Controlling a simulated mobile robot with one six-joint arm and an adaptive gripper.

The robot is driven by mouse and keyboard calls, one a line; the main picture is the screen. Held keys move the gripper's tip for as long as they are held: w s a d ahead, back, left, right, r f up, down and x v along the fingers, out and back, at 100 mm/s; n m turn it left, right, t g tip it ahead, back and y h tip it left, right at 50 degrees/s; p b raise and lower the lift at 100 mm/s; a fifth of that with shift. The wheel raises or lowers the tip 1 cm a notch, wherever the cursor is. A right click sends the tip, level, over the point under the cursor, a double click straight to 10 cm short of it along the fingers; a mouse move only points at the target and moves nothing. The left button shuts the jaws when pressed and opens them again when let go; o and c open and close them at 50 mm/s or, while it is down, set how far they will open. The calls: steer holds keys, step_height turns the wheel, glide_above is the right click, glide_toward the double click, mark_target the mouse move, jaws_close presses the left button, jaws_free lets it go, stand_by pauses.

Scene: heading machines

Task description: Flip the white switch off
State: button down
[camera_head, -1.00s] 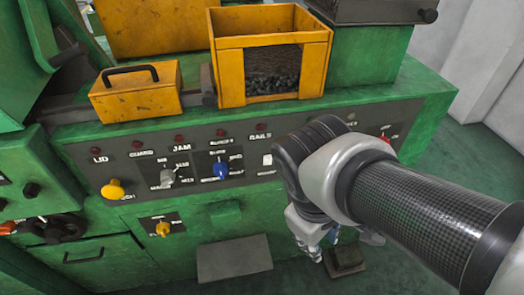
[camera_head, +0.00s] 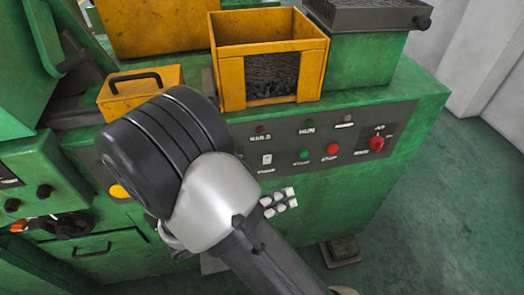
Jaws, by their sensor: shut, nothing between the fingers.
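The small white switch (camera_head: 267,159) sits on the grey control panel (camera_head: 345,170), left of the green and red buttons. It is uncovered, but too small to tell which way it is set. My gripper (camera_head: 280,202) shows only in part, as pale jointed pieces beside my arm, just below the panel and under the switch. It is shut and empty, and apart from the switch in the picture. My large dark wrist and pale link hide the panel's left part and some of the gripper.
A green button (camera_head: 302,160), a red button (camera_head: 332,150) and a red rotary knob (camera_head: 376,143) lie right of the switch. A yellow open bin (camera_head: 228,85) and a yellow handled box (camera_head: 118,100) stand above the panel. Floor at right is clear.

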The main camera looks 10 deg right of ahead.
mark_target(267, 160)
steer(key=w+a+f+n+t+y+p, duration=0.1)
steer(key=a+f+n+t, duration=0.5)
steer(key=n, duration=0.6)
steer(key=w+a+t+y, duration=0.1)
steer(key=w+a+t, duration=0.1)
steer(key=t, duration=0.1)
steer(key=shift+f+n, duration=0.25)
steer(key=shift+n, duration=0.05)
steer(key=shift+w, duration=0.1)
steer(key=w+a+b+x, duration=0.2)
steer(key=x, duration=1)
steer(key=shift+w+d+b, duration=0.25)
steer(key=shift+b, duration=0.15)
steer(key=shift+r, duration=0.15)
